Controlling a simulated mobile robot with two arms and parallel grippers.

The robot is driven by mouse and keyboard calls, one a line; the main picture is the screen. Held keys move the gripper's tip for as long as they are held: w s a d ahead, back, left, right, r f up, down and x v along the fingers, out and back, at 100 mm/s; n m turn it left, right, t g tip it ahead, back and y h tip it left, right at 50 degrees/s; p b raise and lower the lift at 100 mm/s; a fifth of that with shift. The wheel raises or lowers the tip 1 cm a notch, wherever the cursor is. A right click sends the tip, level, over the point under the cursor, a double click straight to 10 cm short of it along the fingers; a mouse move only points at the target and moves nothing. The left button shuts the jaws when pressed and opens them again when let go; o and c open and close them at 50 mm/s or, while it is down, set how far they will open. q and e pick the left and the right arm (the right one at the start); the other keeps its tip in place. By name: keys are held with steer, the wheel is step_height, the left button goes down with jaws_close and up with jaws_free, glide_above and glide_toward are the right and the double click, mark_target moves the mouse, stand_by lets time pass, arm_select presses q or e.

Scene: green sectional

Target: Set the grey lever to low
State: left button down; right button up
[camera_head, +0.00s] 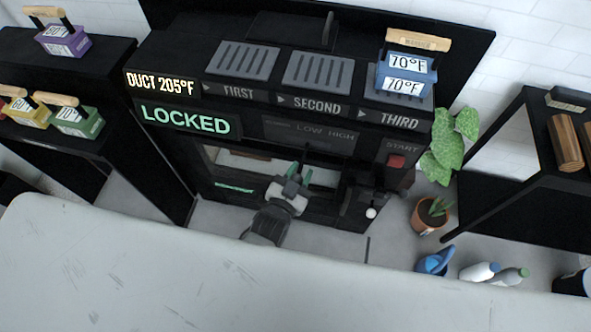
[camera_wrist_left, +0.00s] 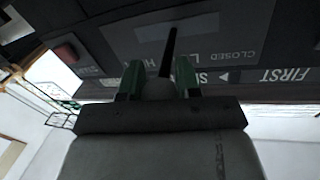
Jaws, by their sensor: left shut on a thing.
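The grey lever shows in the left wrist view as a dark rod (camera_wrist_left: 168,50) with a rounded grey knob between my green fingertips. It rises from a grey plate (camera_wrist_left: 205,38) lettered "CLOSED" and a partly hidden word starting with L. My left gripper (camera_wrist_left: 158,82) is shut on the knob. In the head view my left gripper (camera_head: 293,178) is at the front of the black machine (camera_head: 165,68), below the faint "LOW HIGH" lettering (camera_head: 323,131). There the gripper hides much of the lever, and I cannot tell its exact setting. My right gripper is not in view.
The machine shows a "LOCKED" display (camera_head: 185,119), a red START button (camera_head: 396,161) and a white-knobbed handle (camera_head: 371,212). A blue block (camera_head: 405,78) stands on the THIRD slot. A pale counter (camera_head: 200,270) lies in front. A potted plant (camera_head: 430,214) stands right.

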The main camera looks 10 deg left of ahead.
arm_select(q)
steer(key=shift+d, duration=0.15)
steer(key=c, duration=0.8)
jaws_free()
steer(key=shift+w, duration=0.1)
steer(key=v, duration=1.1)
steer(key=s+a+f+g+y+p, duration=0.1)
steer(key=s+a+f+g, duration=0.15)
steer(key=f, duration=0.45)
steer(key=s+a+f+n+g+p, duration=0.1)
steer(key=s+f+g, duration=0.3)
steer(key=f, duration=0.3)
steer(key=s+a+f+g+y+p, duration=0.1)
steer(key=s+a+f+g, duration=0.2)
steer(key=f, duration=0.4)
steer(key=s+a+f+g+y, duration=0.1)
steer(key=s+a+f+g, duration=0.1)
steer(key=s, duration=0.3)
steer(key=s+a+f+n+g+p, duration=0.1)
steer(key=s+a+f+g, duration=0.1)
steer(key=s, duration=0.4)
steer(key=s+a+f+g+y+p, duration=0.1)
steer(key=s+a+f+g, duration=0.2)
steer(key=s+a+f, duration=0.1)
steer(key=shift+s+n+y, duration=0.3)
steer(key=shift+s+n, duration=0.1)
steer(key=shift+s, duration=0.45)
